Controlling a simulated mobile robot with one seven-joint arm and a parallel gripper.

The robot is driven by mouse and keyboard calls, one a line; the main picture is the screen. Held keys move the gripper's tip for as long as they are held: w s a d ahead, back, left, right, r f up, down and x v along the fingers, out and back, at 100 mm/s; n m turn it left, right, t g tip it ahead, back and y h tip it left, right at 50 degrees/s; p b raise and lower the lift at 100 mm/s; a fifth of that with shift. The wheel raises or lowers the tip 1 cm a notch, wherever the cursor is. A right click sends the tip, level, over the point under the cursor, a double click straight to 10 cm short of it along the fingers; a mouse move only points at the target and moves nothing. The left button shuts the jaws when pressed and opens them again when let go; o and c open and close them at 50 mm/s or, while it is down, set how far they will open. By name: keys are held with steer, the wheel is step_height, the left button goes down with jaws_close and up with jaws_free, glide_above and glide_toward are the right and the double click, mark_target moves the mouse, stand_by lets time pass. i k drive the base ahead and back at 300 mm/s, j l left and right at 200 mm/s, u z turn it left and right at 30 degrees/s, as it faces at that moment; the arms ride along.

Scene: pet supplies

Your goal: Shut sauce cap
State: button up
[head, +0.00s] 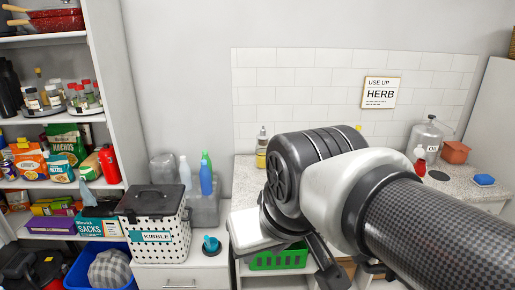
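No sauce label can be read, so I cannot tell for sure which bottle is the sauce. A small red bottle (420,164) with a pale top stands on the counter to the right of my arm. A yellow bottle (261,158) with a grey top stands at the back left of the counter. Whether either cap is open is too small to tell. My arm fills the middle and right of the head view. The dark end of my gripper (318,262) points down in front of the counter, and its fingertips are not clearly seen.
A speckled counter (470,185) runs along the tiled wall, with a metal can (425,138), a terracotta pot (456,152) and a blue sponge (484,180). A green basket (280,259) sits below. A kibble bin (156,235) and full shelves (105,100) stand left.

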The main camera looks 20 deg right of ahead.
mark_target(418, 152)
steer(key=z, duration=1.8)
steer(key=i+l, duration=0.25)
steer(key=i, duration=0.25)
steer(key=i+l, duration=0.2)
steer(key=i, duration=0.3)
steer(key=i+l, duration=0.25)
steer(key=i, duration=0.2)
steer(key=i+l+u, duration=0.1)
steer(key=i, duration=0.4)
steer(key=l, duration=0.1)
